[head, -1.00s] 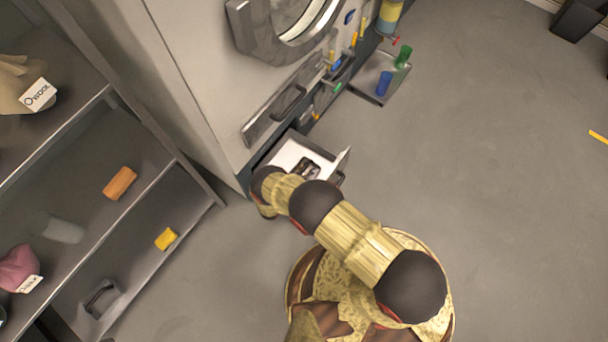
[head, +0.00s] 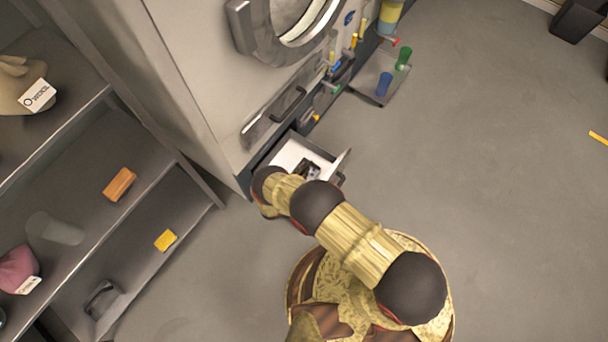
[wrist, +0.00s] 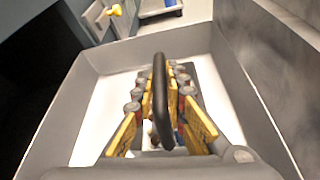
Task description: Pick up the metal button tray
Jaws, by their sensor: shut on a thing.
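The drawer (head: 318,150) low in the grey machine is open, with a pale floor and grey walls; it fills much of the wrist view (wrist: 85,115). The metal button tray is mostly hidden behind my fingers; a dark upright arched handle (wrist: 159,88), apparently its handle, stands between them. My gripper (wrist: 161,76) has yellow-padded fingers on both sides of this handle and is shut on it, low inside the drawer. In the head view my gripper (head: 311,170) is a small dark shape in the drawer, partly covered by my arm. I cannot tell whether the tray touches the drawer floor.
Drawer walls stand close around my gripper. The machine front rises behind it. A shelf unit (head: 165,150) at the left holds an orange block (head: 119,184) and a yellow block (head: 166,240). A grey floor tray (head: 373,68) with cups lies beyond.

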